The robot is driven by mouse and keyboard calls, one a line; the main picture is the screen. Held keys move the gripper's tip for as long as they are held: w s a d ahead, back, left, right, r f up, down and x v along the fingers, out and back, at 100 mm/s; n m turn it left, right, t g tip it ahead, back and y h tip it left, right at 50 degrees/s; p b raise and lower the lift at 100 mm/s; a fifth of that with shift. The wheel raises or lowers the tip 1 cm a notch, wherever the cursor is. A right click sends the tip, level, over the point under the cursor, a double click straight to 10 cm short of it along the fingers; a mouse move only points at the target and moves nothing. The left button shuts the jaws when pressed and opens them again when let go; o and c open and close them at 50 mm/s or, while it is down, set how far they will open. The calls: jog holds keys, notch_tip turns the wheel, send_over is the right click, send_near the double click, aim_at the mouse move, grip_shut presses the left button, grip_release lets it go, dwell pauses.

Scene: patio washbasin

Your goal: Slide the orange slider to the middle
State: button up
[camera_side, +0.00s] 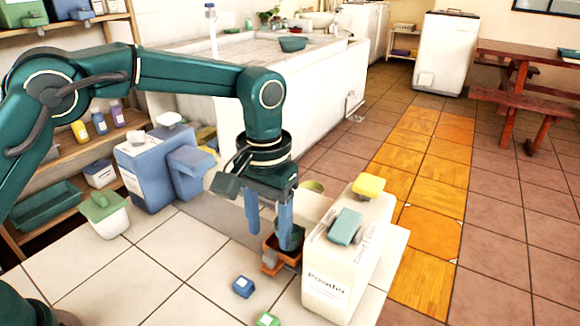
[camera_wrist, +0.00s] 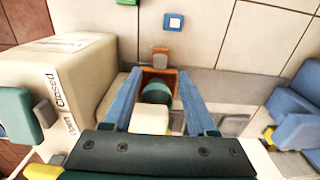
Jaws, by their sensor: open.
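An orange tray-like part (camera_side: 272,252) with a tab at its front sits low beside the cream powder box (camera_side: 340,262). I take it as the orange slider, though I cannot tell for sure. It also shows in the wrist view (camera_wrist: 173,76), with a green rounded thing (camera_wrist: 156,92) inside it. My gripper (camera_side: 270,240) is open and points down over the tray. In the wrist view its blue fingers (camera_wrist: 160,76) stand either side of the tray and the green thing. I cannot tell whether they touch it. The fingers partly hide the tray in the side view.
The powder box carries a teal block (camera_side: 346,227) and a yellow block (camera_side: 368,186) on top, with "Open" and "Closed" marks. A blue container (camera_side: 148,172) stands left. A small blue block (camera_side: 243,287) and a green block (camera_side: 268,319) lie on open floor tiles.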

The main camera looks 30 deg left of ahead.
aim_at(270, 253)
jog(key=shift+f, duration=2.4)
grip_shut()
jog(key=shift+r, duration=0.1)
